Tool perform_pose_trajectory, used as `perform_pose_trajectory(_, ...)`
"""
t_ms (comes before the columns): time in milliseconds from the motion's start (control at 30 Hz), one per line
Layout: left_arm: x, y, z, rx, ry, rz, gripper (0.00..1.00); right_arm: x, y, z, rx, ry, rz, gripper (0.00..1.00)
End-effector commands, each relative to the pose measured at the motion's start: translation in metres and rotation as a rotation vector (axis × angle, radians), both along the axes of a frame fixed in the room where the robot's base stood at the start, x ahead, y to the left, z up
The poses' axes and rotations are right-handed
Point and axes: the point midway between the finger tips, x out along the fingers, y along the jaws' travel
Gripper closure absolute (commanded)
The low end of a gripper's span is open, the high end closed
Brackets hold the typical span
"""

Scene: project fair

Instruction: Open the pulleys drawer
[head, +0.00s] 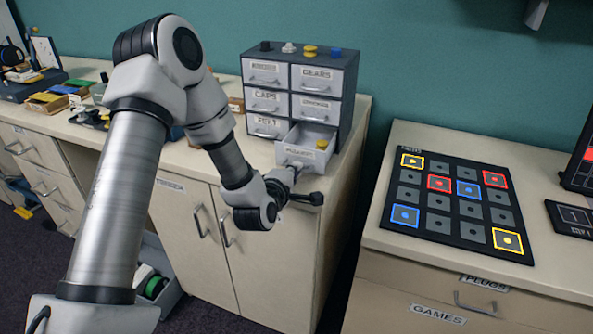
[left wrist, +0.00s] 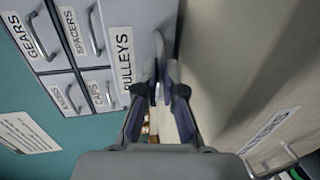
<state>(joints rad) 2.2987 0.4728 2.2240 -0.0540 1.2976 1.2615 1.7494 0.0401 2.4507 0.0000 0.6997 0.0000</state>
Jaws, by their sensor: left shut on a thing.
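The small drawer cabinet (head: 345,95) stands on the bench, dark grey with several white labelled drawers. Its bottom-right drawer, the pulleys drawer (head: 301,157), stands pulled out, with a yellow piece (head: 321,144) visible inside. In the left wrist view its front with the PULLEYS label (left wrist: 125,55) shows beside the fingers. My left gripper (head: 288,177) is at the front of this drawer, shut on its handle; the fingers (left wrist: 161,92) mostly hide the handle. My right gripper is not in view.
The gears drawer (head: 316,76) and the other cabinet drawers are shut. Small knobs and discs sit on the cabinet top. A dark board with coloured squares (head: 450,205) lies on the right bench. Kits and boxes (head: 45,102) crowd the left bench. A floor gap separates the benches.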

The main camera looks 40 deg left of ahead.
Motion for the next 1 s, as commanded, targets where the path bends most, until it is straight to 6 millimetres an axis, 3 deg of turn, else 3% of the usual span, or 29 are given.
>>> perform_pose_trajectory(267,0.002,0.000,0.004,0.002,-0.009,0.000,1.00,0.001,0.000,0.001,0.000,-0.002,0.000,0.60)
perform_pose_trajectory(300,0.001,0.000,0.004,0.002,-0.009,0.000,0.82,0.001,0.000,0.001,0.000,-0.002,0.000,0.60)
perform_pose_trajectory(633,-0.001,0.000,0.004,0.002,-0.009,0.000,0.82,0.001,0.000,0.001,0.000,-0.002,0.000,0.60)
perform_pose_trajectory(1000,-0.062,-0.015,0.018,0.000,-0.008,0.000,0.82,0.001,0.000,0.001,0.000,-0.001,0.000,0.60)
